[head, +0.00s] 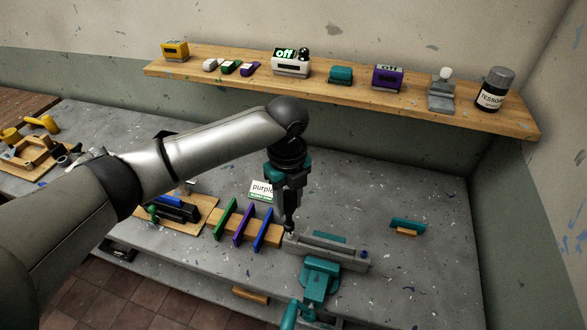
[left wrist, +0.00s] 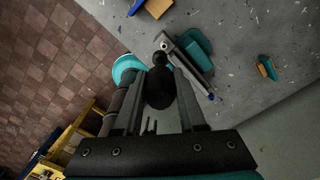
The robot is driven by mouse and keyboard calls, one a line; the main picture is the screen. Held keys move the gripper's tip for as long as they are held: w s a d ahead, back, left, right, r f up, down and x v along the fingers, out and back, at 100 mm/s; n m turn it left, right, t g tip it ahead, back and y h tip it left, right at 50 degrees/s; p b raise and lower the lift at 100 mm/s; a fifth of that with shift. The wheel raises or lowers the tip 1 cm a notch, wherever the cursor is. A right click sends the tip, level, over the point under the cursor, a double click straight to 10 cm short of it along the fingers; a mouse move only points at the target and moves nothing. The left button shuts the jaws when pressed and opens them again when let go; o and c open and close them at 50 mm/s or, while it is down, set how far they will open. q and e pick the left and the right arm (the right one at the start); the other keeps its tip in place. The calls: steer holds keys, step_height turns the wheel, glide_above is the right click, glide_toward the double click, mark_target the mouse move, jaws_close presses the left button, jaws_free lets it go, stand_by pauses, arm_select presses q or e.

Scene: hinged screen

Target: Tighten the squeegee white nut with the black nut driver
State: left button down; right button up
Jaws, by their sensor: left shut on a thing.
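My left gripper (head: 288,187) points straight down over the bench and is shut on the black nut driver (head: 289,218). In the left wrist view the driver's round black handle (left wrist: 158,90) sits between the two fingers (left wrist: 157,105). The driver's lower end is at the left end of a long grey bar (head: 335,253), which lies at a teal vise (head: 320,275). This bar seems to be the squeegee. A small pale spot by the driver's tip may be the white nut, but it is too small to tell. Whether the tip touches it is unclear. My right gripper is not in view.
A teal and yellow piece (head: 405,227) lies to the right. A wooden shelf (head: 345,92) with several devices runs above.

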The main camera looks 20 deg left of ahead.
mark_target(291, 208)
arm_select(q)
steer(key=shift+w+r+m+p, duration=0.3)
steer(key=shift+w+r+m, duration=0.3)
steer(key=shift+w+r, duration=0.1)
steer(key=shift+s, duration=0.1)
steer(key=shift+f+b, duration=1.1)
steer(key=shift+f, duration=1.3)
steer(key=shift+r, duration=0.15)
steer(key=shift+p, duration=0.3)
steer(key=shift+p, duration=0.35)
